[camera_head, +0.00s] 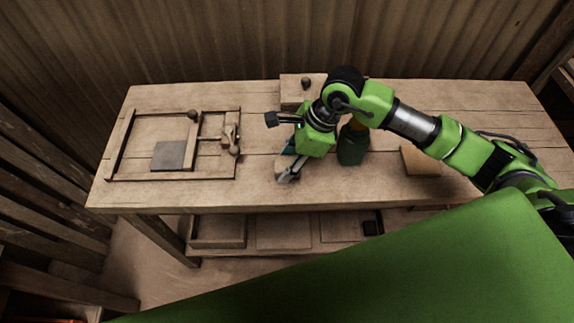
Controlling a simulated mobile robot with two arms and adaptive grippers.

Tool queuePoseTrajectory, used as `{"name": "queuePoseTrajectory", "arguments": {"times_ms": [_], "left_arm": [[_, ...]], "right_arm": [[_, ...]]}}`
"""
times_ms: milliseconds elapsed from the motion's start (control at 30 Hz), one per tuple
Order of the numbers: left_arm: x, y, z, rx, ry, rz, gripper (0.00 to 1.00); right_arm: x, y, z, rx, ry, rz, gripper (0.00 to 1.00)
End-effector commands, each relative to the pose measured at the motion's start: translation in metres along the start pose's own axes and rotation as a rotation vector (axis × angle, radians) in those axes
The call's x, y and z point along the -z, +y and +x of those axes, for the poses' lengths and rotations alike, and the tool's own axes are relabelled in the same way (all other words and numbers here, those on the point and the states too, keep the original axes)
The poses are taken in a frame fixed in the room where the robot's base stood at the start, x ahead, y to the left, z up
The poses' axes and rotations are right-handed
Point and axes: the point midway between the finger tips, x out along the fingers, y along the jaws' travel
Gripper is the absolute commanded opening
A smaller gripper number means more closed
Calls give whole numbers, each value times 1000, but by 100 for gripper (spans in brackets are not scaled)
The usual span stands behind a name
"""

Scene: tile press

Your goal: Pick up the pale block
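My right arm reaches in from the right, and my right gripper (289,167) points down at the middle of the workbench. A small pale block (281,170) shows right at its fingers, partly hidden by them. I cannot tell whether the fingers are closed on the block or only around or beside it. The block appears at bench height, but contact with the bench is not clear. My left gripper is out of view.
A wooden frame (116,145) with a grey tile (168,155) and clamp lies at the left of the workbench (260,193). A knobbed wooden block (294,93) stands at the back. A dark green object (352,149) is beside the gripper; a flat tan piece (420,161) lies right.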

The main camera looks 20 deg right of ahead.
Motion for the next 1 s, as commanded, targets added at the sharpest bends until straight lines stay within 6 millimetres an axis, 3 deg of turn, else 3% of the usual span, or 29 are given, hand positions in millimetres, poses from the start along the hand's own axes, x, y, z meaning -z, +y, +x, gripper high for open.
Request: {"name": "queuePoseTrajectory", "arguments": {"times_ms": [367,567,700,967,1000], "left_arm": [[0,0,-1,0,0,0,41],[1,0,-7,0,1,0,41],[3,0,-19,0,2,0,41],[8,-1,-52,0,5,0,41],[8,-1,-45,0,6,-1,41]], "right_arm": [[0,0,-1,0,0,0,14],[-6,-1,-16,2,0,-2,14],[-14,2,-39,2,0,-2,14],[-14,47,-103,2,3,-4,14],[-8,58,-102,-1,4,-2,14]]}}
